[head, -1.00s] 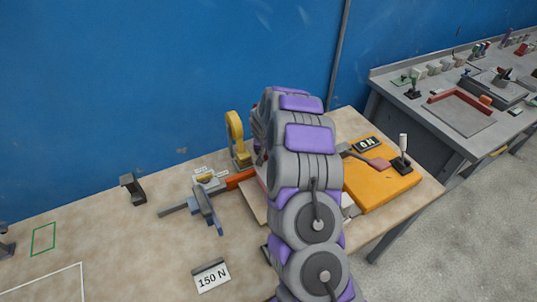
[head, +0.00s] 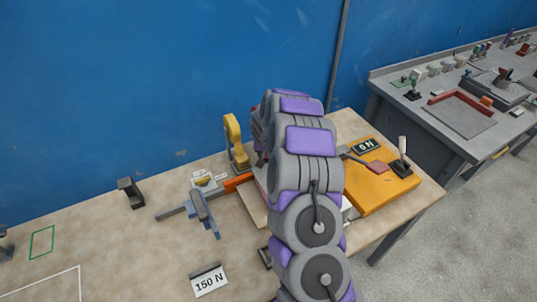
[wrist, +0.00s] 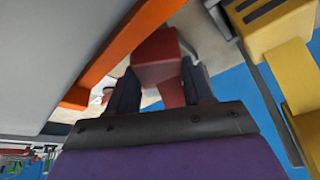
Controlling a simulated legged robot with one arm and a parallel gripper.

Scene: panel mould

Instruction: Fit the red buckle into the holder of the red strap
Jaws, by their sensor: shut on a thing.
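In the wrist view my gripper (wrist: 160,88) has its dark fingers on either side of a red block (wrist: 156,48), which I take to be the red buckle. The block extends forward beyond the fingertips. An orange-red bar (wrist: 122,47) runs diagonally just left of the gripper, along a large grey surface. In the head view an orange-red strip (head: 238,183) shows left of my arm; it may be the strap or its holder, I cannot tell. My gripper and the held block are hidden behind my arm there. Whether the block touches anything ahead is unclear.
A yellow curved stand (head: 234,140) is at the back, near the blue wall; yellow parts (wrist: 280,35) show right in the wrist view. A blue-grey clamp (head: 204,210) lies left. An orange board (head: 385,190) with a lever is right. The table's front left is mostly clear.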

